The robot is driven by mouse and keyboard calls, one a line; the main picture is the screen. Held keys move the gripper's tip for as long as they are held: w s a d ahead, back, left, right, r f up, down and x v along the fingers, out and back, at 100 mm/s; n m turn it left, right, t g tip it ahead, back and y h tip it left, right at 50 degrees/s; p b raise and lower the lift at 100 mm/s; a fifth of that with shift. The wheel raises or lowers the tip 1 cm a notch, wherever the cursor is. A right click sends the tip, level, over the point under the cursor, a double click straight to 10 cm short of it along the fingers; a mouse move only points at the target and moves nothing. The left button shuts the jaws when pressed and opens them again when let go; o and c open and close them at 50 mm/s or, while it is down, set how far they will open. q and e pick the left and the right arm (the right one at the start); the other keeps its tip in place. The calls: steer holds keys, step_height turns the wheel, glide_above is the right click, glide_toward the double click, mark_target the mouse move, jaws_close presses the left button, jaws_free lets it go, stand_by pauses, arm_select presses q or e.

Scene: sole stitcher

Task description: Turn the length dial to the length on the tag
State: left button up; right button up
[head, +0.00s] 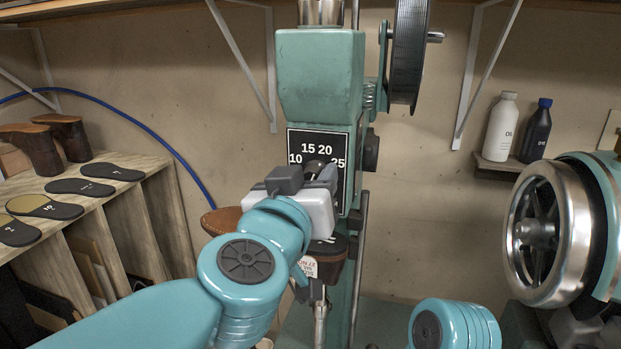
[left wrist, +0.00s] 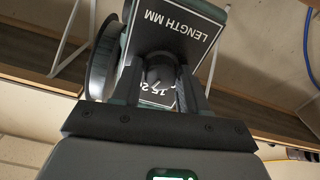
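The length dial is a dark round knob on a black plate (head: 343,142) with white numbers on the teal stitcher (head: 320,75); 10, 15, 20 and 25 show. The left wrist view shows the knob (left wrist: 160,69) with a pale pointer line, and "LENGTH MM" on the plate (left wrist: 180,32). My left gripper (head: 308,172) is at the dial, fingers apart, one on each side of the knob. Whether they touch it I cannot tell. It hides the plate's lower part. A white tag (head: 308,266) hangs below, partly covered by my wrist; its print is tilted and unclear. My right gripper is out of view.
A brown shoe (head: 222,219) sits at the stitcher behind my left wrist.

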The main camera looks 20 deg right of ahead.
arm_select(q)
steer(key=shift+n, duration=0.4)
steer(key=shift+a+f+n, duration=0.1)
steer(key=shift+n, duration=3.4)
steer(key=o, duration=1)
